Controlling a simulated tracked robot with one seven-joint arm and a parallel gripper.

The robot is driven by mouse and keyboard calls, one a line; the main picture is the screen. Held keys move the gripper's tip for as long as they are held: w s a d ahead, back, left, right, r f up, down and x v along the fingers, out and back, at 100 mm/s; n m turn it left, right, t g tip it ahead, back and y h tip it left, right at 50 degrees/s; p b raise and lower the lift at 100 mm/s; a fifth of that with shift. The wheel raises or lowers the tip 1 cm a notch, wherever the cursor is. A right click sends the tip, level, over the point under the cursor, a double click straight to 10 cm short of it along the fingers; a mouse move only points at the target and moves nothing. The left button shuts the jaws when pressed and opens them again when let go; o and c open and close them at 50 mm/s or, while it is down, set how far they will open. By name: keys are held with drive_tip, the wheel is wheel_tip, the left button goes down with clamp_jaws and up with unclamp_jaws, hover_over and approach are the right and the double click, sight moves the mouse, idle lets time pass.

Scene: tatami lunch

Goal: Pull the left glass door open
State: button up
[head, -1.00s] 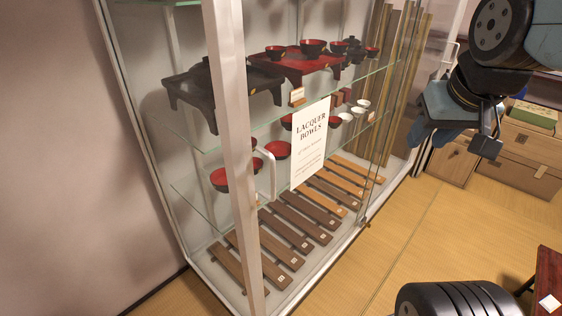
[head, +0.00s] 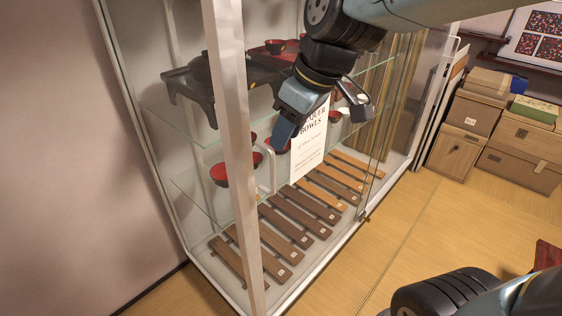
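The glass display cabinet (head: 232,150) stands on the left with its pale upright frame. The left glass door looks closed; its clear pane is hard to make out. A white upright bar handle (head: 266,172) sits on it, just right of the near post. My gripper (head: 282,137) is in front of the pane, above and slightly right of the handle, pointing down and left. It appears apart from the handle, though the exact depth gap is unclear. I cannot tell whether its fingers are open or shut. It hides part of the "Lacquer Bowls" sign (head: 310,155).
Inside the cabinet are a black stand (head: 190,85), red bowls (head: 218,174) and wooden slatted boards (head: 290,215). Boxes (head: 465,112) are stacked at the right. The tatami floor (head: 400,240) before the cabinet is mostly clear. A wall (head: 60,150) closes the left side.

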hover_over(273, 190)
drive_tip(key=f, duration=0.8)
drive_tip(key=shift+w+f, duration=0.3)
clamp_jaws()
